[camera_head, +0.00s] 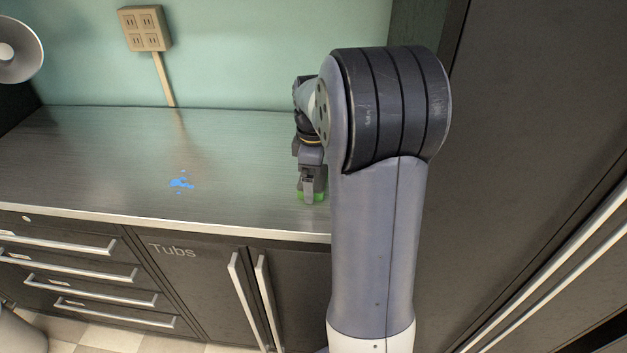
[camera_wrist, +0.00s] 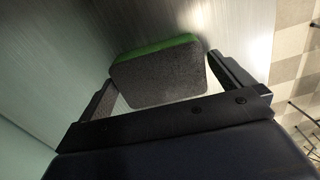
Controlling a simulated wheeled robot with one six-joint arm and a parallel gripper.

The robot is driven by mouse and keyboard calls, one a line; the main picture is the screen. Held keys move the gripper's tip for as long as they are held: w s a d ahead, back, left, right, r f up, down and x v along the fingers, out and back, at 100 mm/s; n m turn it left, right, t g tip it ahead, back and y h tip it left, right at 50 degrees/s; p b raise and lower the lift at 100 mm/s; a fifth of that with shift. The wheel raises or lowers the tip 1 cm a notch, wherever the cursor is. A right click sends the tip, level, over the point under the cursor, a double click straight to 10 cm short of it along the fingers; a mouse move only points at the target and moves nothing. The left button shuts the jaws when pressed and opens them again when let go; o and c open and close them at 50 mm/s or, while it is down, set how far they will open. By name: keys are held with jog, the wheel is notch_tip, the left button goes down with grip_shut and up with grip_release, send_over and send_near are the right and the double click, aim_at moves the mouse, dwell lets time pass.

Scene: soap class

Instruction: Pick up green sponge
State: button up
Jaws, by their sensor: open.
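The green sponge (camera_wrist: 160,75) shows in the wrist view as a block with a green edge and a dark grey face. It lies on the metal countertop (camera_head: 110,160). My gripper (camera_wrist: 160,80) is open, with one finger on each side of the sponge. The right finger is close to the sponge's side; I cannot tell whether either finger touches it. In the head view, my gripper (camera_head: 311,188) points down over the counter's front edge area, and a strip of the green sponge (camera_head: 313,197) shows under it. The rest of the sponge is hidden there.
A blue spill (camera_head: 181,183) is on the counter to the left. An outlet box (camera_head: 146,28) is on the green wall behind. A tall dark cabinet (camera_head: 530,130) stands to the right. The counter's left part is mostly clear.

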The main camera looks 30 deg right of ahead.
jog(key=shift+f, duration=0.25)
jog(key=shift+c, duration=0.3)
jog(key=c, duration=0.7)
notch_tip(320, 180, up, 10)
jog(key=shift+r, duration=0.1)
jog(key=shift+c, duration=0.2)
jog(key=o, duration=0.5)
jog(key=c, duration=0.4)
